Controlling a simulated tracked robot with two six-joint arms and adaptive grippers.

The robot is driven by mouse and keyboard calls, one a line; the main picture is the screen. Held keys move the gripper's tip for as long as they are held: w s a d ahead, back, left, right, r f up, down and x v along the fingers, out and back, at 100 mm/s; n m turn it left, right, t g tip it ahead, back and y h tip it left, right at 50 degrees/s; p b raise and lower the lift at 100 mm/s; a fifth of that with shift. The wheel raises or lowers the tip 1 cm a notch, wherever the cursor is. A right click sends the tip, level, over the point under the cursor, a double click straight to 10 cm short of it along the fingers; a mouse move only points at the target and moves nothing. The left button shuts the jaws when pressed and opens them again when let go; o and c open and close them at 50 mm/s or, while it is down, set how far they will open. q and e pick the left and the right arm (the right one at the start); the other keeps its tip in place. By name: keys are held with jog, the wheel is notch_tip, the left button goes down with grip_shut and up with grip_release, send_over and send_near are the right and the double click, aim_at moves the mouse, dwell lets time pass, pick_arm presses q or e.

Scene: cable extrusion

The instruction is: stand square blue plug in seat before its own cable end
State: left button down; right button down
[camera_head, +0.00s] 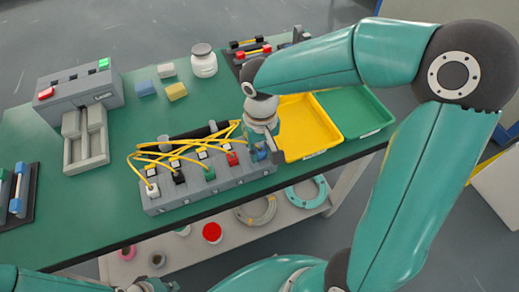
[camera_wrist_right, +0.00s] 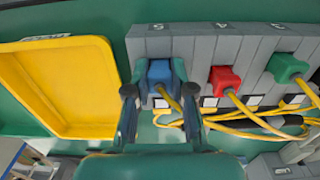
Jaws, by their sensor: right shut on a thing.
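The square blue plug (camera_wrist_right: 160,73) is between the two fingers of my right gripper (camera_wrist_right: 159,88), which is shut on it. It is at the end seat of the grey seat block (camera_wrist_right: 200,45), and a yellow cable runs from it. Whether it is fully down in the seat I cannot tell. In the head view my right gripper (camera_head: 266,150) is over the right end of the block and mostly hides the plug. My left gripper (camera_head: 152,285) is only partly in view at the bottom edge; its jaws are not clear.
A red plug (camera_wrist_right: 223,80) and a green plug (camera_wrist_right: 286,67) stand in neighbouring seats, with black and white ones further left. Yellow cables (camera_head: 150,155) cross behind the block. A yellow tray (camera_head: 308,128) and a green tray (camera_head: 355,112) lie right of my right gripper.

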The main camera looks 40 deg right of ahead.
jog(key=shift+s+f, duration=0.15)
jog(key=shift+f, duration=0.1)
jog(key=c, duration=0.9)
grip_release()
jog(key=shift+f, duration=0.15)
jog(key=shift+r, duration=0.3)
